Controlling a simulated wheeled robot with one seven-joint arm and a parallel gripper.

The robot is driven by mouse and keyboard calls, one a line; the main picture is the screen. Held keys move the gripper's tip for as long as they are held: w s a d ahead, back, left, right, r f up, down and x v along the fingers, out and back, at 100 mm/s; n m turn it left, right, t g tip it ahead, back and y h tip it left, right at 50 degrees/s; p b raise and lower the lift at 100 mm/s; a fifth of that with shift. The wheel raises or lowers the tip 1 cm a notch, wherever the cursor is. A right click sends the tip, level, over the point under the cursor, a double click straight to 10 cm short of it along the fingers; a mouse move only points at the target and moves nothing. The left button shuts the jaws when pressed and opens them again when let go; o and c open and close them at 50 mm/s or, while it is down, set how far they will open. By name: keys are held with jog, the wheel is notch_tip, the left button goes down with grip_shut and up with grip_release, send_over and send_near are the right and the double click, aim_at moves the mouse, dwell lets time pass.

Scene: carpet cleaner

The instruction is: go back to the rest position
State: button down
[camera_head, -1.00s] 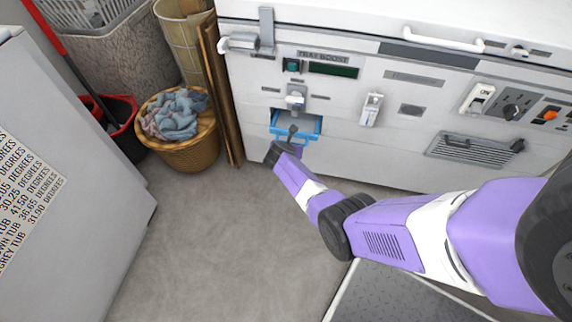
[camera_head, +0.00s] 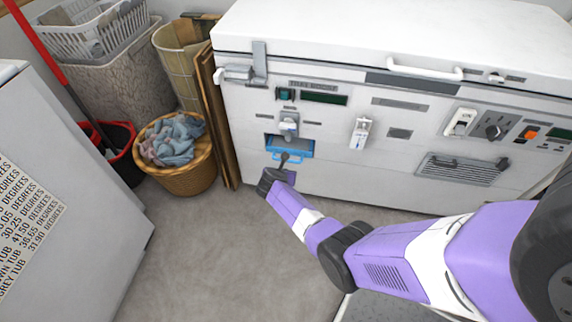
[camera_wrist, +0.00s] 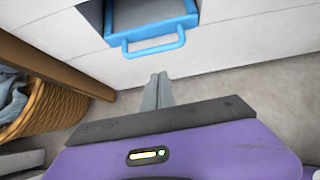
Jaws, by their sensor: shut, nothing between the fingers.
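My gripper (camera_head: 284,158) is at the end of my purple and white arm, in front of the white machine (camera_head: 330,175). In the wrist view its narrow grey fingers (camera_wrist: 158,88) are shut together with nothing between them. A blue-framed tray (camera_head: 300,152) with a blue handle sits in an opening low on the machine. In the wrist view the blue handle (camera_wrist: 152,46) is beyond the fingertips, with a visible gap.
A wicker basket of clothes (camera_head: 180,180) stands left of the machine, by a wooden board (camera_head: 222,140). A red and black bucket (camera_head: 122,160) is farther left. A grey panel with printed lettering (camera_head: 90,230) fills the left side. The carpet (camera_head: 220,260) between is clear.

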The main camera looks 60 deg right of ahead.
jog(key=p+v, duration=0.2)
jog(key=v, duration=0.5)
jog(key=shift+p, duration=0.35)
jog(key=shift+f, duration=0.1)
